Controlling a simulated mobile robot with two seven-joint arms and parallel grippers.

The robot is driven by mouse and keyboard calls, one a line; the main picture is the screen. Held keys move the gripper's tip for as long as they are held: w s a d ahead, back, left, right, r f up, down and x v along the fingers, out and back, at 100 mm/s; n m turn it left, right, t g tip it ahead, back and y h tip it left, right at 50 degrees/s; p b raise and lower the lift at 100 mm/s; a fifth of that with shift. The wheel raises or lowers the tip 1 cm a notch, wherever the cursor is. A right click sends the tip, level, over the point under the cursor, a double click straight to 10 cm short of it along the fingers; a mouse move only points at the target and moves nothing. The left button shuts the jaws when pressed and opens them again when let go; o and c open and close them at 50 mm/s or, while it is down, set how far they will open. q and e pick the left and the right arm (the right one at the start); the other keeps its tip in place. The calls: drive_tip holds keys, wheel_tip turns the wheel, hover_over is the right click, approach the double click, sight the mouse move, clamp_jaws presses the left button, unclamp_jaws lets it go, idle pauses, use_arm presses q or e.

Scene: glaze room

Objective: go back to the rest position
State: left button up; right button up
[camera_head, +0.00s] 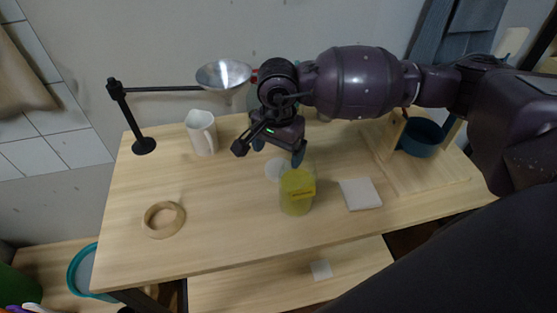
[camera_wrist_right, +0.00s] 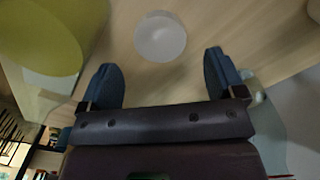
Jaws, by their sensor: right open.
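My right gripper (camera_head: 278,151) hangs over the middle of the wooden table (camera_head: 230,225), its arm reaching in from the right. Its two blue fingers are apart, with nothing between them. In the right wrist view the open fingers (camera_wrist_right: 160,70) point toward a white round thing (camera_wrist_right: 160,37), which shows as a pale disc (camera_head: 276,168) on the table in the head view. A yellow-green jar (camera_head: 297,195) stands just in front of the gripper, apart from it; it also shows at the upper left of the right wrist view (camera_wrist_right: 38,35). My left gripper is not in view.
A black stand (camera_head: 143,146) holds a metal funnel (camera_head: 224,76) close left of my right arm. A white mug (camera_head: 201,135), wooden ring (camera_head: 150,226) and white tile (camera_head: 360,194) are on the table. A dark blue bowl (camera_head: 422,139) sits at a wooden rack, right.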

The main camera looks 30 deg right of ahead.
wheel_tip(320, 180, up, 7)
drive_tip(key=shift+r, duration=0.15)
